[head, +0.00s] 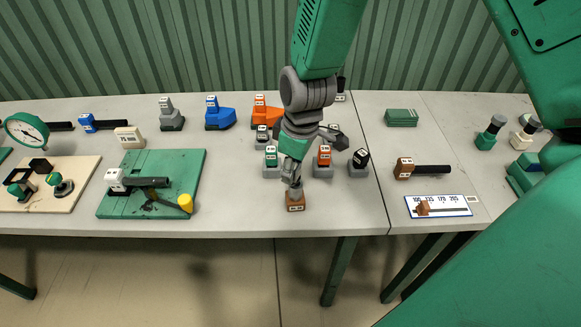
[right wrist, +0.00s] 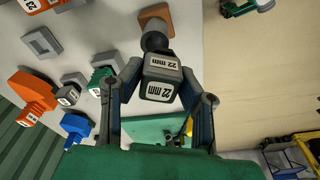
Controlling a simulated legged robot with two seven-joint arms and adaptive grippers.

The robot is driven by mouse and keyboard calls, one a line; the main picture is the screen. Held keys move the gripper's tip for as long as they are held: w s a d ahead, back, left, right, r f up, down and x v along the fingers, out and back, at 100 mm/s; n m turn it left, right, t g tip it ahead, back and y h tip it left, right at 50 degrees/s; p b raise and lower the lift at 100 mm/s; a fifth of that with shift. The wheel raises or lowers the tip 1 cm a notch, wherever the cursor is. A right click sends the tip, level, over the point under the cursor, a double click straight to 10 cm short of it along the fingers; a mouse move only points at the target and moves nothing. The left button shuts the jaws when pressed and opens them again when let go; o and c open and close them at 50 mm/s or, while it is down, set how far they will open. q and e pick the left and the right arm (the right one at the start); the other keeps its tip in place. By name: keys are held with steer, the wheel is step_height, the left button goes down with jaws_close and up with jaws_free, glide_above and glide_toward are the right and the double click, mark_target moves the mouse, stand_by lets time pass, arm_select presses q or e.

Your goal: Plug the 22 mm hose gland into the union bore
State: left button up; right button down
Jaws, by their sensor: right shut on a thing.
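My right gripper (head: 292,183) is low over the front edge of the table, pointing down. In the right wrist view, its two fingers are shut on the 22 mm hose gland (right wrist: 161,78), a dark block with white "22 mm" labels. A grey stem runs from the gland towards a brown square base (right wrist: 157,14). The likely union is the white labelled block with dark tube (head: 150,183) on a green board (head: 192,160). Its bore is not clear. My left gripper is not in view.
Several small coloured glands on grey stands, including an orange one (head: 323,155) and a black one (head: 360,158), stand close behind my gripper. A yellow-ended lever (head: 185,202) sticks out at the green board's front. Table between board and gripper is mostly clear.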

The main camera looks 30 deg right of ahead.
steer(key=shift+d, duration=0.15)
steer(key=shift+d, duration=0.45)
steer(key=shift+w+d, duration=0.1)
steer(key=shift+p, duration=0.5)
steer(key=shift+f+b, duration=0.6)
steer(key=shift+f, duration=0.65)
stand_by(0.4)
stand_by(0.4)
steer(key=c, duration=0.8)
jaws_free()
steer(key=shift+c, duration=0.2)
steer(key=shift+r, duration=0.2)
